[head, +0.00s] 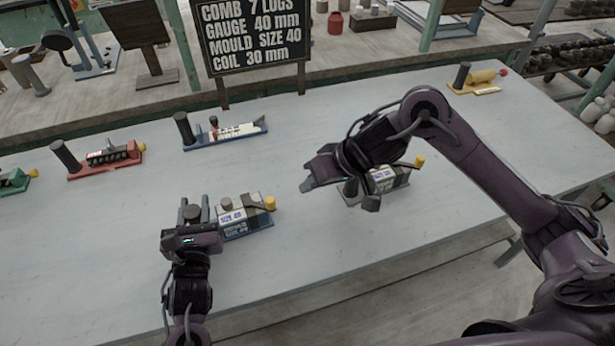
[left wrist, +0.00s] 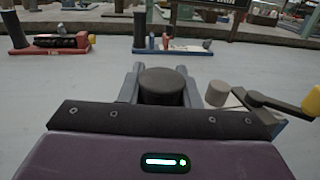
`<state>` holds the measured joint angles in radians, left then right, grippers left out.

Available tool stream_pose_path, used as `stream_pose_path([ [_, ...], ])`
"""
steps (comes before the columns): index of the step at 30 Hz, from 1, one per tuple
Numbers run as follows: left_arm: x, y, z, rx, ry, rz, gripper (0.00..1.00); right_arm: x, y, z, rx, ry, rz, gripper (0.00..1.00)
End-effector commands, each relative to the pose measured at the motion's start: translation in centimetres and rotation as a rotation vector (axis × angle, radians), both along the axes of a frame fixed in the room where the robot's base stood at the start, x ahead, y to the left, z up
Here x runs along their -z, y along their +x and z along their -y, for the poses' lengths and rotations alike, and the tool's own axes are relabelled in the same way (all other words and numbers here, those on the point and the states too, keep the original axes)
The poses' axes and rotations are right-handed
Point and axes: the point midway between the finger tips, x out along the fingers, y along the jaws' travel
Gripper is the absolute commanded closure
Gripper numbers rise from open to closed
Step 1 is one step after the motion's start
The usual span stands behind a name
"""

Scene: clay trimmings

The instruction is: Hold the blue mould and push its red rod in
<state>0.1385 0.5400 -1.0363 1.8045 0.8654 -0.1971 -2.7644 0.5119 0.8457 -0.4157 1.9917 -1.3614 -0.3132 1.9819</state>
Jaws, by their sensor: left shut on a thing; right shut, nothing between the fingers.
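A blue-based mould (head: 246,228) with a pale body marked SIZE 40, a dark post, a grey-brown knob and a yellow end lies on the table. My left gripper (head: 192,212) is shut around its dark post (left wrist: 160,85); the fingers flank the post in the left wrist view. I cannot make out a red rod on this mould. Another blue tool (head: 230,134) with a dark post and a small red piece stands further back. My right gripper (head: 308,186) is shut and empty above the table, to the right of the held mould.
A similar SIZE 40 tool (head: 384,180) lies partly hidden behind my right arm. A red-based tool (head: 125,158) and a green one (head: 14,182) lie at left. A yellow tool (head: 480,88) is at the far right. A lettered sign (head: 252,38) stands at the back.

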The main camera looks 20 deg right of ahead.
Motion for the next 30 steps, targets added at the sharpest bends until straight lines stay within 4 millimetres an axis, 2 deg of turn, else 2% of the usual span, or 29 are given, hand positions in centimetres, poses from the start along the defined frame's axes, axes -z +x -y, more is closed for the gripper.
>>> stream_pose_path([
  [1, 1.0, -0.3, 0.1, 0.005, 0.009, -0.020, 1.00, 0.1, 0.0, 0.0, 0.000, 0.000, 0.000, 1.00],
  [2, 1.0, -0.3, 0.1, 0.005, 0.009, -0.020, 0.68, 0.1, 0.0, 0.0, 0.000, 0.000, 0.000, 1.00],
  [7, 0.6, -0.2, 0.1, 0.003, 0.006, -0.012, 0.45, 0.1, 0.0, 0.0, 0.000, 0.000, 0.000, 1.00],
  [15, 0.3, -0.1, 0.0, 0.001, 0.002, -0.005, 0.45, 0.0, 0.0, 0.0, 0.000, 0.000, 0.000, 1.00],
  [19, 0.3, -1.0, -0.1, 0.002, 0.001, -0.007, 0.45, 0.0, 0.0, 0.0, 0.000, 0.000, 0.000, 1.00],
  [23, 0.4, -3.2, -0.4, 0.004, 0.001, -0.009, 0.45, 0.0, 0.0, 0.0, 0.000, 0.000, 0.000, 1.00],
  [30, 0.4, -8.4, -1.1, 0.003, 0.003, -0.011, 0.45, 0.0, 0.0, 0.0, 0.000, 0.000, 0.000, 1.00],
])
